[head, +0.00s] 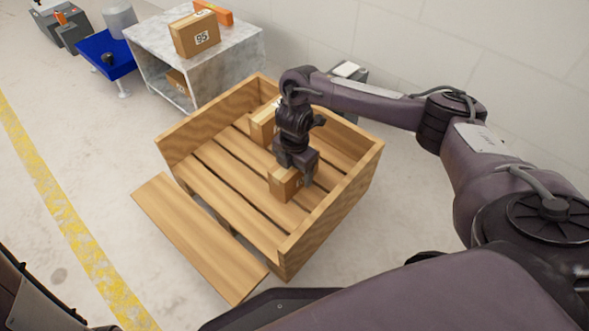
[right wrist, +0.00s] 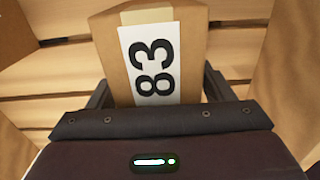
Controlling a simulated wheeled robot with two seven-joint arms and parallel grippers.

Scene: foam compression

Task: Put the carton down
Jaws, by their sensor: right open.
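A brown carton (head: 284,187) is inside the wooden slatted crate (head: 325,213), toward its right side, and appears to rest on the floor slats. In the right wrist view the carton (right wrist: 193,50) shows a white label reading 83. My right gripper (head: 295,170) is directly above it, pointing down. Its fingers are open, one on each side of the carton's near end; whether either touches it I cannot tell. The gripper hides part of the carton. My left gripper is not in view.
Another carton (head: 262,125) stands at the crate's back, partly behind my arm. The crate's front panel (head: 200,237) is folded down. A carton labelled 93 (head: 195,35) and an orange object (head: 214,12) are on a grey shelf (head: 222,62). The crate's left slats are clear.

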